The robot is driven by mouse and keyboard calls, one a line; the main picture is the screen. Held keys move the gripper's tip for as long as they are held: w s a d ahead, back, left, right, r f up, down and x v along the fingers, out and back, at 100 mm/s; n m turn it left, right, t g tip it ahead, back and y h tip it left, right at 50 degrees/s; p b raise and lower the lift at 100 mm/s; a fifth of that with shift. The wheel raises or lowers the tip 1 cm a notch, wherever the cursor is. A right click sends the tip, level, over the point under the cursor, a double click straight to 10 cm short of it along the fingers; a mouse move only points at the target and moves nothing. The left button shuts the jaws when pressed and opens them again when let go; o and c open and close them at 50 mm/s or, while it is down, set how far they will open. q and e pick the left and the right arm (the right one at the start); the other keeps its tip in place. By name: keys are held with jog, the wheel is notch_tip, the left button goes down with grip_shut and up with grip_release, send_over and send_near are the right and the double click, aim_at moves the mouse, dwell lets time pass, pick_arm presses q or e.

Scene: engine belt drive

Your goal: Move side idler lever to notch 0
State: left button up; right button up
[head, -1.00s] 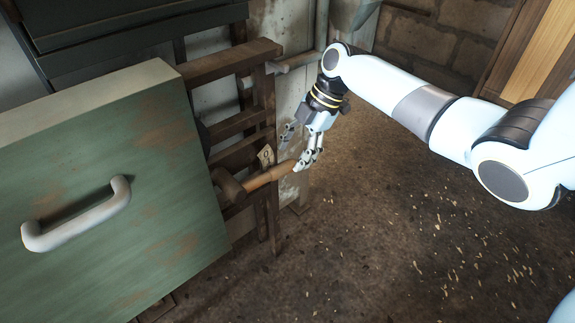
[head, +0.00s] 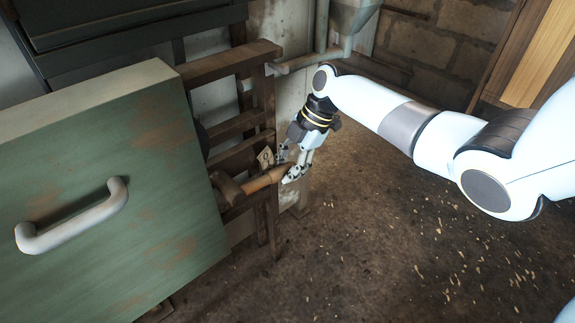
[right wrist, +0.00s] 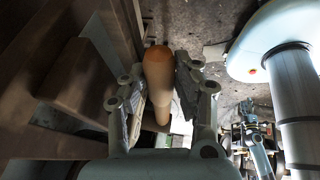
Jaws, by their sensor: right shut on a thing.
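The side idler lever has a light wooden handle (head: 262,179) that sticks out to the right from the dark wooden frame, beside the green panel. A small tag marked 0 (head: 265,157) hangs on the frame just above the handle. My right gripper (head: 290,172) is at the handle's free end, shut on it. In the right wrist view the handle (right wrist: 158,75) lies between the two fingers of my right gripper (right wrist: 161,88). My left gripper is not in view.
A green panel (head: 160,190) with a grey pull handle (head: 72,215) fills the left. The dark wooden frame (head: 262,60) stands behind the lever. A grey pipe (head: 305,61) runs along the wall. The floor (head: 400,240) at lower right is open.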

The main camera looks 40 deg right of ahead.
grip_shut()
jog(key=shift+r+p, duration=0.45)
jog(key=shift+p, duration=0.1)
jog(key=r+h+p, duration=0.2)
jog(key=p, duration=0.2)
jog(key=a+r+h+p, duration=0.1)
jog(key=r+h+p, duration=0.1)
jog(key=r+p, duration=0.1)
jog(key=shift+w+r+p, duration=0.1)
jog(key=shift+p, duration=0.45)
jog(key=shift+a+r+n+t+h+p, duration=0.15)
jog(key=shift+r+n+t+h+p, duration=0.2)
jog(key=shift+h+p, duration=0.5)
jog(key=o, duration=0.8)
grip_release()
jog(key=shift+r, duration=0.1)
jog(key=shift+o, duration=1.4)
